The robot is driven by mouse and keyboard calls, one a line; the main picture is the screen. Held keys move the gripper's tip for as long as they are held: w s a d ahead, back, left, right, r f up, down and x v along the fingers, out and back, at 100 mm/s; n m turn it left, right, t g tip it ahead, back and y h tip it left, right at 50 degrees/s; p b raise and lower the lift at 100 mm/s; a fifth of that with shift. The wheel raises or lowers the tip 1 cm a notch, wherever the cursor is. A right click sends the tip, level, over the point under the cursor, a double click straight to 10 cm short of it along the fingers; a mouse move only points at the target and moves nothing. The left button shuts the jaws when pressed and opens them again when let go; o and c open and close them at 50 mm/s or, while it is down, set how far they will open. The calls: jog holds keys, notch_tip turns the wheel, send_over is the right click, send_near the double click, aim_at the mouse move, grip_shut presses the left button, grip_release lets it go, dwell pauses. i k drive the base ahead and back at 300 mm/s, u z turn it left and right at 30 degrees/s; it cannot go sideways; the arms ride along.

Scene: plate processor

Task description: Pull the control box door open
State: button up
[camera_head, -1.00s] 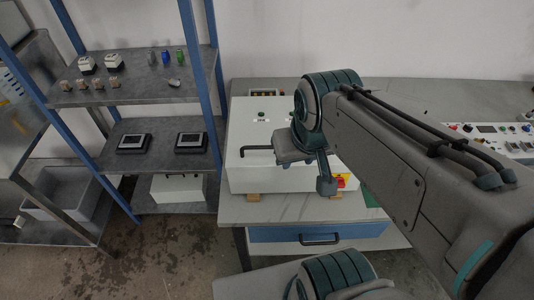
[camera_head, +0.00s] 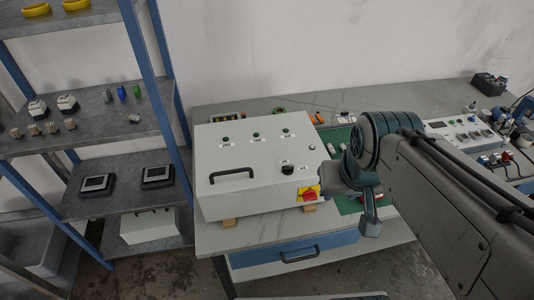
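The control box (camera_head: 255,160) is a light grey box on the workbench, set on small wooden blocks. Its door faces up and toward me and looks shut. A black bar handle (camera_head: 231,175) is on the door's left part. Several small buttons and a black knob are on the door, with a red and yellow switch (camera_head: 309,194) at its lower right corner. My gripper (camera_head: 362,200) is at the end of my arm, right of the box and apart from the handle. Its fingertips are not clear, so I cannot tell if it is open.
A blue-framed shelf (camera_head: 95,130) with small parts stands close left of the bench. A blue drawer (camera_head: 290,254) is under the bench top. A green board (camera_head: 338,142) lies behind my gripper. A control panel (camera_head: 465,132) and other devices stand at the right.

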aim_at(244, 155)
jog(key=z, duration=1.45)
jog(key=k, duration=1.2)
jog(key=u, duration=1.75)
jog(key=i, duration=1)
